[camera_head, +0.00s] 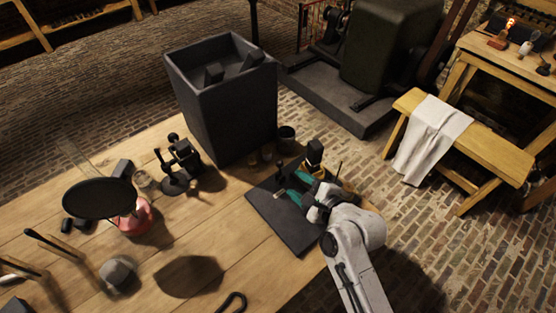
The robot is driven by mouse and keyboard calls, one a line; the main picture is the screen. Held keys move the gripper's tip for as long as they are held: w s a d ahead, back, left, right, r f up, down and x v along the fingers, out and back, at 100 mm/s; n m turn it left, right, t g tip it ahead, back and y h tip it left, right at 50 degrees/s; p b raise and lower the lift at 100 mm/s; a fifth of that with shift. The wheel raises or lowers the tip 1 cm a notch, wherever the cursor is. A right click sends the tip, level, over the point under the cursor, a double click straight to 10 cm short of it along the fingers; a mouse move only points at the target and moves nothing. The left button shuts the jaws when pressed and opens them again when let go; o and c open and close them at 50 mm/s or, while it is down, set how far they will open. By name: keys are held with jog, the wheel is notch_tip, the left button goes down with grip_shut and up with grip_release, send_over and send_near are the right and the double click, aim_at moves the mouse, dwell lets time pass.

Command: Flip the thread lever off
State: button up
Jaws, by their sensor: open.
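My gripper (290,187) reaches in from the lower right, over a dark flat board (296,231) at the table's right end. Its two green fingers are spread apart, and I see nothing between them. A small black device with a yellow part (314,153) stands just behind the gripper, partly hidden by it. A thin dark upright piece (279,171) stands near the left fingertip; it may be the thread lever, but it is too small to tell. I cannot tell whether the fingers touch anything.
A tall dark open box (222,120) stands behind the board, with a dark cup (286,136) at its right. A black stand (178,165) and a round black disc (99,198) over a red base are at left.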

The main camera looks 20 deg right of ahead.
aim_at(280, 169)
jog(key=w, duration=0.3)
jog(key=w+a+f+m, duration=0.1)
jog(key=w, duration=0.3)
jog(key=w+a+f+m+t, duration=0.1)
jog(key=w, duration=0.3)
jog(key=shift+w+a+f+p, duration=0.1)
jog(key=shift+w+f+p, duration=0.15)
jog(key=shift+p, duration=0.1)
jog(key=shift+c, duration=0.2)
